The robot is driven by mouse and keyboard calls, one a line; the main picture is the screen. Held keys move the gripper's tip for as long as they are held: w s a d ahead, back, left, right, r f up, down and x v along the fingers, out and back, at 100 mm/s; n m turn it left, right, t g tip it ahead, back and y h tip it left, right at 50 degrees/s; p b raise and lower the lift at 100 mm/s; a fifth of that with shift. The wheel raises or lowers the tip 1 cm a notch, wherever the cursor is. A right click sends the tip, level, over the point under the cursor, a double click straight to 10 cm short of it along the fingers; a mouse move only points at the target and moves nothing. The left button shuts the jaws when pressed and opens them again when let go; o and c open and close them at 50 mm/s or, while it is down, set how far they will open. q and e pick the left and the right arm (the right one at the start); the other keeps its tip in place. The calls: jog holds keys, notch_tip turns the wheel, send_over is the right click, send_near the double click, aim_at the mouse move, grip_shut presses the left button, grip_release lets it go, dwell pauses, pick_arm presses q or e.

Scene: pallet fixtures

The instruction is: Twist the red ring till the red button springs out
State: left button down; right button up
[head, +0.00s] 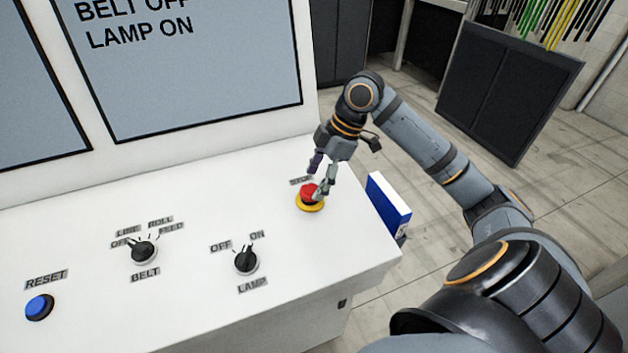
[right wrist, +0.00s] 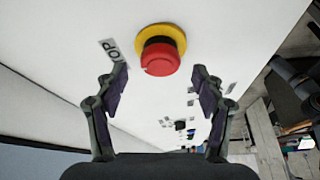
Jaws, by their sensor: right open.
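The red button (head: 309,191) sits on a yellow base (head: 311,207) at the right end of the white console, by the STOP label. In the right wrist view the red button (right wrist: 160,58) has a dark collar beneath its red head and the yellow base (right wrist: 150,32) behind it. My right gripper (head: 318,177) is just above the button. In the right wrist view its two fingers (right wrist: 160,82) are spread wide on either side of the button, apart from it, with nothing between the tips. My left gripper is in neither view.
The white console (head: 200,210) also carries a BELT knob (head: 143,252), a LAMP knob (head: 246,261) and a blue RESET button (head: 39,307). A screen (head: 190,80) rises behind, reading BELT OFF and LAMP ON. A blue and white box (head: 388,206) stands at the console's right edge.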

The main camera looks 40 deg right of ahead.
jog(key=shift+x, duration=0.95)
jog(key=shift+s, duration=0.1)
